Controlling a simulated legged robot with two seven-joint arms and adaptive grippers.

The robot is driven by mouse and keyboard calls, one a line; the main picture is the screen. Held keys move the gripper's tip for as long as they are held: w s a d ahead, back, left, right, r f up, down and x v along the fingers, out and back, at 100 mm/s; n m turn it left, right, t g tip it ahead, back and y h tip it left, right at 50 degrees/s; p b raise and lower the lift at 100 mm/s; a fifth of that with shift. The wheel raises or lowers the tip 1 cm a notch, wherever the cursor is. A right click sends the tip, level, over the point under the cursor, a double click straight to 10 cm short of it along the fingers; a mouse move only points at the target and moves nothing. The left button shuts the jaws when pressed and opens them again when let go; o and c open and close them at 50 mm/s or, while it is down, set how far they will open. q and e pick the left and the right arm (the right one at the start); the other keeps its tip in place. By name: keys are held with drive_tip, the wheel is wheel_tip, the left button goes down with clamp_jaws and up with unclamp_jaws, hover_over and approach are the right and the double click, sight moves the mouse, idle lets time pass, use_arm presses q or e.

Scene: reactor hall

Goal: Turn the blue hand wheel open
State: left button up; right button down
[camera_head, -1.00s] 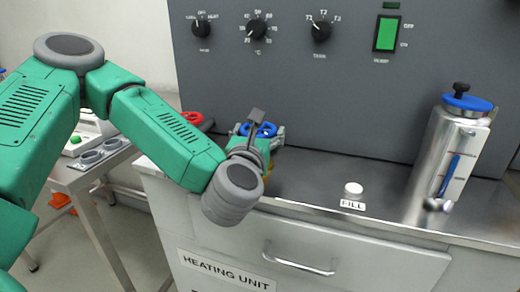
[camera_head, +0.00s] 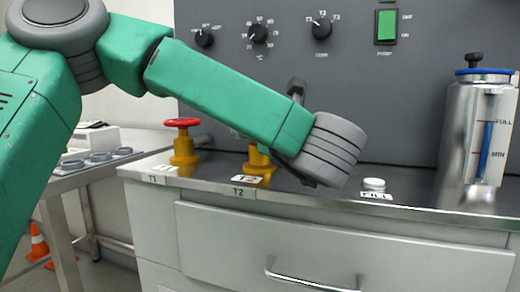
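The blue hand wheel is hidden behind my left forearm and wrist. A yellow valve body (camera_head: 258,160) shows below the forearm, behind the T2 label on the counter. My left arm comes in from the left and reaches across the front of this valve. My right gripper is not in view.
A red hand wheel (camera_head: 182,123) on a yellow valve stands to the left. A white fill cap (camera_head: 374,185) and a metal tank (camera_head: 478,130) with a level gauge are on the right. The grey panel (camera_head: 400,90) with knobs and a green switch rises behind the counter.

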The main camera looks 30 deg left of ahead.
use_arm(q)
drive_tip(key=n+g+y, duration=0.1)
drive_tip(key=n+g, duration=0.1)
drive_tip(key=g, duration=0.1)
drive_tip(key=n+g+y, duration=0.2)
drive_tip(key=g, duration=0.2)
drive_tip(key=shift+r+n, duration=0.2)
drive_tip(key=shift+n, duration=0.2)
drive_tip(key=n+g, duration=0.2)
drive_tip(key=g, duration=0.1)
drive_tip(key=n+g, duration=0.2)
drive_tip(key=g, duration=0.2)
drive_tip(key=shift+s+n+h, duration=0.15)
drive_tip(key=shift+n+h, duration=0.15)
drive_tip(key=shift+g, duration=0.4)
drive_tip(key=o, duration=1.1)
drive_tip(key=shift+f, duration=0.15)
wheel_tip(320, 180, up, 10)
